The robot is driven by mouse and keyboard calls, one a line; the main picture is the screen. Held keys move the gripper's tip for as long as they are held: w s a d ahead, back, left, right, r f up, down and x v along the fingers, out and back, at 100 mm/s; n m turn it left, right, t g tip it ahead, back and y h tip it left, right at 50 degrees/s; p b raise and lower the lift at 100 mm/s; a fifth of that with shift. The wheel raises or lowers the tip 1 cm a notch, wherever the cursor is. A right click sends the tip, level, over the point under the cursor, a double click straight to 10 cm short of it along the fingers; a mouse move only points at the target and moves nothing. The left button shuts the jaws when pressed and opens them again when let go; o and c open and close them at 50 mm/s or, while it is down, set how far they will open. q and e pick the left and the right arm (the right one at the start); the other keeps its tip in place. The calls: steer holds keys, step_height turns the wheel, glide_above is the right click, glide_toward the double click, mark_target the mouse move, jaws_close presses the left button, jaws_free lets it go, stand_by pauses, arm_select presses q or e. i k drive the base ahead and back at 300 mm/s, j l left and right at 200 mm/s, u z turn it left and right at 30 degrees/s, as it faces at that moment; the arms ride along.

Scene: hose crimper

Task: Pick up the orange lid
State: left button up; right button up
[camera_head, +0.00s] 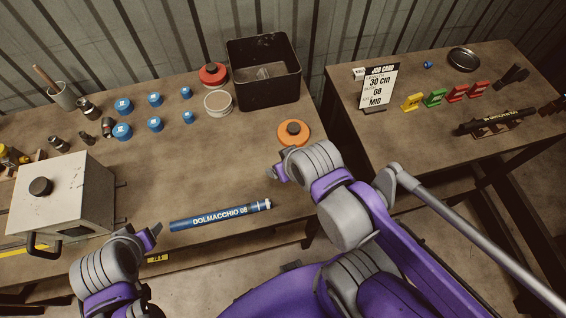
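The orange lid (294,131) with a dark knob lies flat on the left workbench near its right edge, in front of the black bin. My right gripper (277,172) is just in front of the lid, on its near side, and looks apart from it. The wrist hides part of the gripper, and its finger opening is unclear. My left gripper (157,231) is low over the bench's front edge, left of the blue hose, with nothing visible in it. Its finger opening is also unclear.
A blue hose (220,215) lies near the front edge. Several blue caps (123,131) and a crimper box (62,198) are left. The bench's middle is clear.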

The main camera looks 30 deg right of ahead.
mark_target(293, 131)
steer(key=k+l+z, duration=0.15)
steer(key=z, duration=0.85)
